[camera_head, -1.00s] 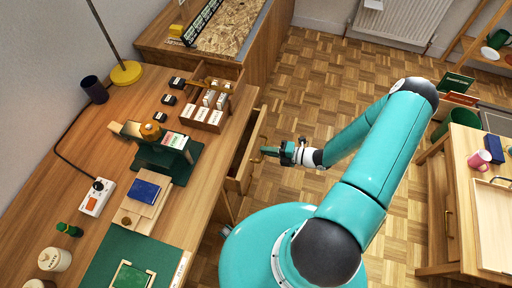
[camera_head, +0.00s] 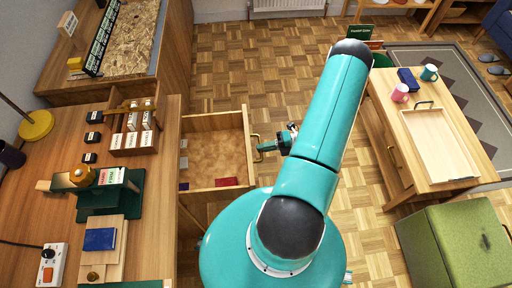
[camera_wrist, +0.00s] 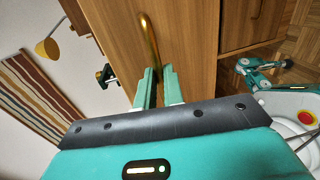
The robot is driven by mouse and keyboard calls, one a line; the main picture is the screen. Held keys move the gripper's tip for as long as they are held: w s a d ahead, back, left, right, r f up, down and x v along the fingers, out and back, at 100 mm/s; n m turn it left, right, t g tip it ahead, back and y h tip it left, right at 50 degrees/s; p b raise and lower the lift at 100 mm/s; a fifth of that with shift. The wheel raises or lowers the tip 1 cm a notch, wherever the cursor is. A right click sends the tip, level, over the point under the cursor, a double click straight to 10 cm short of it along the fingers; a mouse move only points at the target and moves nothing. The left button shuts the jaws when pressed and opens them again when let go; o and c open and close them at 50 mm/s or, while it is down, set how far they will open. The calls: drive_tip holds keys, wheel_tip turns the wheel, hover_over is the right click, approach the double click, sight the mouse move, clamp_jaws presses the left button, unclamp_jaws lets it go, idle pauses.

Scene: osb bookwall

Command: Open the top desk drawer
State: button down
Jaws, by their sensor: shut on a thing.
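The top desk drawer (camera_head: 218,122) is pulled well out from the right side of the wooden desk (camera_head: 165,190), its inside showing. A few small items lie in it, including a red one (camera_head: 227,182). Its brass handle (camera_head: 254,137) is on the front panel, which fills much of the wrist view, with the handle (camera_wrist: 149,40) running down to the fingertips. My gripper (camera_head: 262,147) is at the handle, and its teal fingers (camera_wrist: 160,70) are shut on it. The exact contact is small and partly hidden.
On the desk stand a green device (camera_head: 110,190), a wooden organizer (camera_head: 134,135) and a yellow lamp base (camera_head: 36,125). At right are a wooden table (camera_head: 420,150) with a tray and mugs, and a green cube seat (camera_head: 465,245). Parquet floor (camera_head: 225,65) lies clear beyond the drawer.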

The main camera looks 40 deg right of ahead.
drive_tip(key=shift+d, duration=0.15)
drive_tip(key=c, duration=1.5)
unclamp_jaws()
drive_tip(key=shift+s, duration=0.1)
drive_tip(key=v, duration=1.3)
drive_tip(key=shift+s+d+r, duration=0.1)
drive_tip(key=shift+s+d, duration=0.05)
drive_tip(key=shift+d, duration=0.15)
